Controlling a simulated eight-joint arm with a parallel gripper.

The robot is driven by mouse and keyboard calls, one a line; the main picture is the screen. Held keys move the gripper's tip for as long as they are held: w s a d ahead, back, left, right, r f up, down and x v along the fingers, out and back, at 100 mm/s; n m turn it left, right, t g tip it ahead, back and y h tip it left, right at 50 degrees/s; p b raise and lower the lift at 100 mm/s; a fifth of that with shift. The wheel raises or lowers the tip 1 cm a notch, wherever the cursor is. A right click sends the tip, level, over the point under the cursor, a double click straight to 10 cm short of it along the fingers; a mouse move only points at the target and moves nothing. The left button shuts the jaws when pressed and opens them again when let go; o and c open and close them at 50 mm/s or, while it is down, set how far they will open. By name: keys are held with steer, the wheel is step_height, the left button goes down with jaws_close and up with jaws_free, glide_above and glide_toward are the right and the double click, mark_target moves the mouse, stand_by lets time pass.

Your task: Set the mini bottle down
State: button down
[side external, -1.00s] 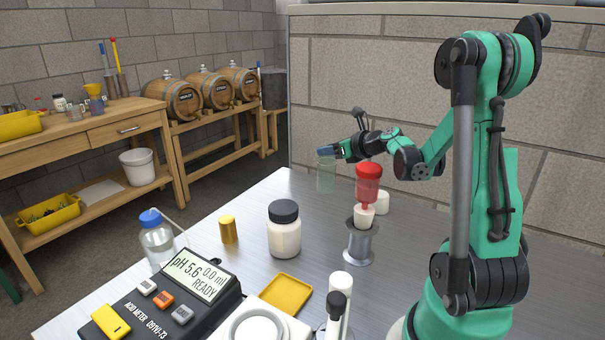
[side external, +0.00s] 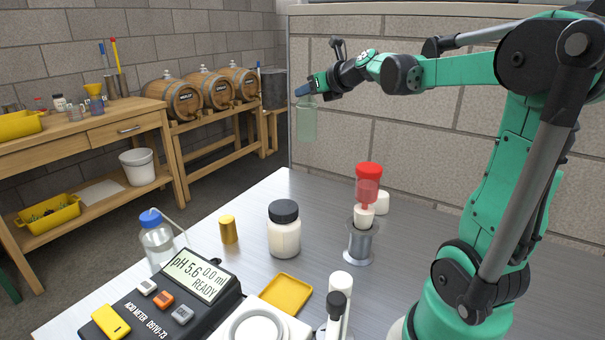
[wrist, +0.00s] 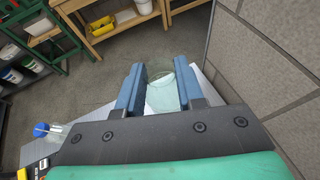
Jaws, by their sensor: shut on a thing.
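The mini bottle (side external: 307,124) is a pale green, see-through bottle that hangs roughly upright in the air, well above the far corner of the metal table (side external: 290,182). My gripper (side external: 304,91) is shut on its upper part, and the arm reaches left from the right side. In the wrist view the bottle (wrist: 162,94) sits between my two blue fingers (wrist: 160,88). Floor and part of the table show beyond it. Its underside is not visible in the wrist view.
An airlock with a red cap (side external: 368,172) stands in a metal holder on the table. A dark-lidded jar (side external: 284,232), gold cylinder (side external: 228,229), yellow tray (side external: 281,294) and acid meter (side external: 165,300) stand nearer. A block wall rises behind the table. The table's far corner looks clear.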

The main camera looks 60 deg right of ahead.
steer(key=w+a+r, duration=0.1)
steer(key=w+a, duration=0.5)
steer(key=a, duration=0.1)
step_height(320, 180, down, 19)
steer(key=shift+f+m+h, duration=0.2)
steer(key=shift+m+h, duration=0.1)
steer(key=shift+h, duration=0.1)
steer(key=c, duration=0.5)
jaws_free()
steer(key=shift+f, duration=0.1)
steer(key=shift+c, duration=0.2)
